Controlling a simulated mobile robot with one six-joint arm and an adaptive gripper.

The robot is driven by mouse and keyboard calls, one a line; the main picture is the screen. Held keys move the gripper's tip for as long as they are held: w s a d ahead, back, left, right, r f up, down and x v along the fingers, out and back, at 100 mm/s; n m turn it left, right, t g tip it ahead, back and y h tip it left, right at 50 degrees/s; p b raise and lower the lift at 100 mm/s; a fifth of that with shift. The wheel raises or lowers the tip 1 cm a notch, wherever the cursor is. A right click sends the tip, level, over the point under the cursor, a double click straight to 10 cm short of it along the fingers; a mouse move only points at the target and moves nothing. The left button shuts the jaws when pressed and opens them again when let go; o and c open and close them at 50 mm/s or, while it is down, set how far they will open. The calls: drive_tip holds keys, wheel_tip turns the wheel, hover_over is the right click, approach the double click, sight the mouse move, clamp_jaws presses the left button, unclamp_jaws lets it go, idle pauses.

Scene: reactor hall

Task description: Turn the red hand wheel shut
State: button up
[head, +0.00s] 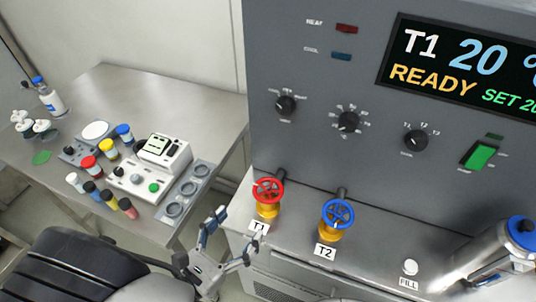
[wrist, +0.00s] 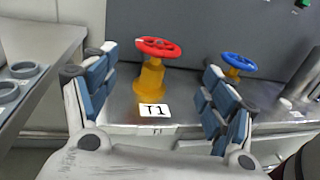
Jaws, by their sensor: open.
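The red hand wheel (head: 268,190) sits on a yellow valve body on the steel ledge, behind the label T1 (head: 259,227). In the wrist view the red hand wheel (wrist: 158,47) is ahead, above and between my fingers. My gripper (head: 228,236) is open and empty, in front and to the left of the wheel, apart from it. In the wrist view my gripper (wrist: 158,92) shows its blue-padded fingers spread wide on both sides.
A blue hand wheel (head: 338,213) labelled T2 stands close to the right. The grey control panel (head: 300,120) rises behind, its display reading READY. A bench (head: 200,105) with bottles and a small device is at the left. A silver vessel with a blue cap (head: 522,230) stands at the right.

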sight(277, 179)
drive_tip(key=b+x, duration=0.3)
drive_tip(key=x, duration=1.4)
drive_tip(key=shift+w+a, duration=0.1)
drive_tip(key=shift+w, duration=0.05)
drive_tip(key=shift+c, duration=0.2)
drive_tip(key=shift+f, duration=0.1)
drive_tip(key=c, duration=0.9)
drive_tip(key=shift+c, duration=0.9)
